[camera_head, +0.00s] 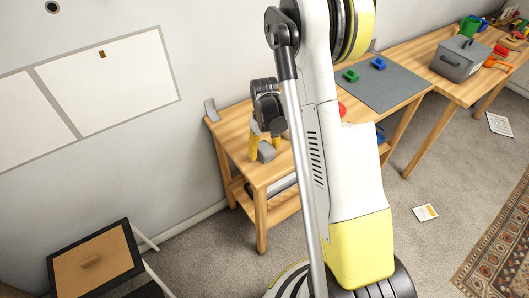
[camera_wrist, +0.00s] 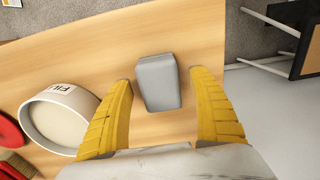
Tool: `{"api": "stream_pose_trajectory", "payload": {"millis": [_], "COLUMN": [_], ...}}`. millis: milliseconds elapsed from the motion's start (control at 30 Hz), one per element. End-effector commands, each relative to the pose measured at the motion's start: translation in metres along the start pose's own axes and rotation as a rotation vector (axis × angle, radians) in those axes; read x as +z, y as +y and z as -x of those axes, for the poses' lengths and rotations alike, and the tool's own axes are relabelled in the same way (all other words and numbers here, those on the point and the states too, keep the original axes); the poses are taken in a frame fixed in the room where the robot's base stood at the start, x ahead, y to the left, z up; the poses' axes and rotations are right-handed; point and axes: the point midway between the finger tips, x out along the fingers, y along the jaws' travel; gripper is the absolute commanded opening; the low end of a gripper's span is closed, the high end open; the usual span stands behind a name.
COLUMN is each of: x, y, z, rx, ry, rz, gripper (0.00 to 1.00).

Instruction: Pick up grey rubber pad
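The grey rubber pad (camera_wrist: 158,84) is a small block on the wooden table, between the two yellow fingers of my gripper (camera_wrist: 160,84) in the wrist view. The fingers are spread, with bare wood visible on both sides of the pad, so the gripper looks open. In the head view the pad (camera_head: 266,151) lies near the table's left end beside the yellow fingers of my gripper (camera_head: 262,142). My arm hides part of the table there. How far the fingertips are above the tabletop is hard to tell.
A round white container (camera_wrist: 58,117) with printed letters stands left of my gripper in the wrist view, with a red item (camera_wrist: 10,132) beyond it. The wooden table (camera_wrist: 100,60) is clear ahead. A grey mat (camera_head: 384,92) holds green and blue items.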

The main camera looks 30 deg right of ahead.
Motion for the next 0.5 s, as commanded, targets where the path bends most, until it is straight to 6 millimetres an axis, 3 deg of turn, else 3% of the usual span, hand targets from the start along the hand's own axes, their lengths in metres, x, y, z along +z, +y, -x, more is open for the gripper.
{"api": "stream_pose_trajectory", "payload": {"millis": [33,167,200,500], "x": [0.0,0.0,0.0,0.0001], "y": [0.0,0.0,0.0,-0.0001], "z": [0.0003,0.0004,0.0004,0.0002], "rx": [0.0,0.0,0.0,0.0], "ry": [0.0,0.0,0.0,0.0], "rz": [0.0,0.0,0.0,0.0], "gripper": [0.56,0.16,0.13,0.13]}}
